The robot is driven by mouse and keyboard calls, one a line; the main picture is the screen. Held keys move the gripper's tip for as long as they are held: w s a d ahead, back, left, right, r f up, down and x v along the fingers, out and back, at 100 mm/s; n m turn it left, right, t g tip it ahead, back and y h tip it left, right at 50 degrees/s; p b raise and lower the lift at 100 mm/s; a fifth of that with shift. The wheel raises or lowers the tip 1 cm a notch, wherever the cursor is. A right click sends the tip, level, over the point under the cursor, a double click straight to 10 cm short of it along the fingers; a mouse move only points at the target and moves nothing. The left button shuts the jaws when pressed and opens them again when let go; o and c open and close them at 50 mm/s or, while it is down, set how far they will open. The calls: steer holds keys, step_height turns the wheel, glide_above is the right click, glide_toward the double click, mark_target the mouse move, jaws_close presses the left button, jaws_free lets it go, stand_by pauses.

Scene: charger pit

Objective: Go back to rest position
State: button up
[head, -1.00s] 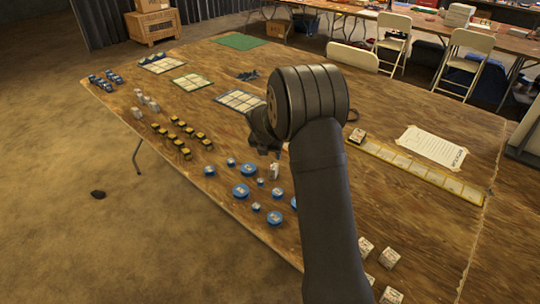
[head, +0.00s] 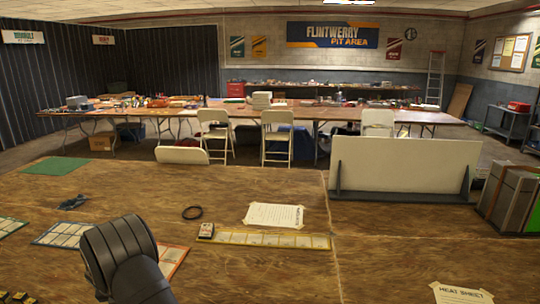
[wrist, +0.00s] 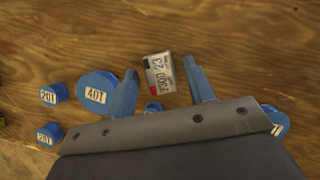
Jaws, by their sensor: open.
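My gripper (wrist: 162,82) shows in the wrist view with its two blue fingers spread apart and nothing gripped. A small white and grey labelled block (wrist: 159,72) with a red edge lies between and just beyond the fingertips, apart from them. A blue weight marked 401 (wrist: 97,92) is beside the left finger. Smaller blue weights (wrist: 54,93) lie further left, and others are partly hidden by the gripper. In the head view only a dark link of my arm shows at the lower left; the gripper itself is not visible there.
The wooden table has a yellow strip (head: 272,239) with a small block (head: 206,230) at its left end.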

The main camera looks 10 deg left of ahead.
steer(key=shift+x, duration=0.8)
steer(key=shift+r, duration=1.55)
steer(key=shift+f, duration=0.15)
